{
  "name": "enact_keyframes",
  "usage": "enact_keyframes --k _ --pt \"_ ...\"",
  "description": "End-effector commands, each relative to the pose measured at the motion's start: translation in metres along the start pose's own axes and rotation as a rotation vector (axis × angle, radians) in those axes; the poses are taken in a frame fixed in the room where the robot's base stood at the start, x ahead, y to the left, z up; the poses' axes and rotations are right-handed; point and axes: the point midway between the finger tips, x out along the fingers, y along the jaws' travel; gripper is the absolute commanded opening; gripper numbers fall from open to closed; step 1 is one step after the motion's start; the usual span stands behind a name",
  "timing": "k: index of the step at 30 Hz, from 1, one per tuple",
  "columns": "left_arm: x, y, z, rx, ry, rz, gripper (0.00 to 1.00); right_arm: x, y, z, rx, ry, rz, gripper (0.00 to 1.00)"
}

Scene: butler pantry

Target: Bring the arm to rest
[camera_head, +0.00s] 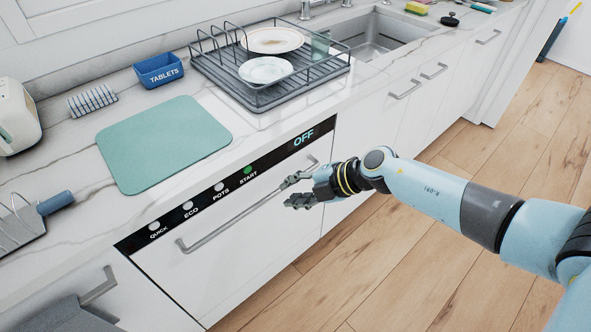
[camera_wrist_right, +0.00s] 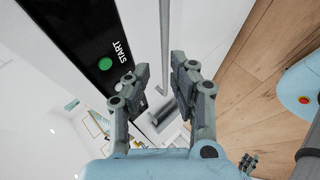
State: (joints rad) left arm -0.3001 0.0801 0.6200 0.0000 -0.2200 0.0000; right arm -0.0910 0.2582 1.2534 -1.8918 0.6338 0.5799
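My right arm reaches in from the right in the head view. Its gripper (camera_head: 289,191) is empty, with its fingers apart, in front of the upper right part of the white dishwasher door (camera_head: 250,240). In the right wrist view the open fingers (camera_wrist_right: 160,72) have nothing held between them. The long dishwasher handle (camera_wrist_right: 164,40) shows beyond them; I cannot tell whether they touch it. My left gripper is outside the head view. A small grey fingered shape (camera_wrist_right: 248,162) low in the wrist view looks like it, too small to read.
The dishwasher is shut; its black panel (camera_head: 276,157) reads OFF and has a green START button (camera_head: 248,170). The counter above holds a teal mat (camera_head: 163,140), a blue TABLETS box (camera_head: 158,71) and a dish rack (camera_head: 262,100) with plates. Wooden floor (camera_head: 470,150) is clear at right.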

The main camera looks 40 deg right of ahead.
Motion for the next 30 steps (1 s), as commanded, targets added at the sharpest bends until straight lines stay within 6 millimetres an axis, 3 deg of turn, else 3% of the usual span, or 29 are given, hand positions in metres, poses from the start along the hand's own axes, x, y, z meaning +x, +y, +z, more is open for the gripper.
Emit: enact_keyframes --k 21,23,26,30 --pt "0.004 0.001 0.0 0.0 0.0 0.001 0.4 -0.004 -0.005 0.0 0.002 0.001 -0.003 0.23" --pt "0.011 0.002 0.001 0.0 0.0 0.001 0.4 0.001 -0.017 -0.002 0.01 0.005 -0.009 0.23" --pt "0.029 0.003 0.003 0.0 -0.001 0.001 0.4 0.013 -0.058 -0.007 0.059 0.017 -0.037 0.23" --pt "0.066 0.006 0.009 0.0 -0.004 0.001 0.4 0.039 -0.144 -0.014 0.369 0.008 0.0 0.23"
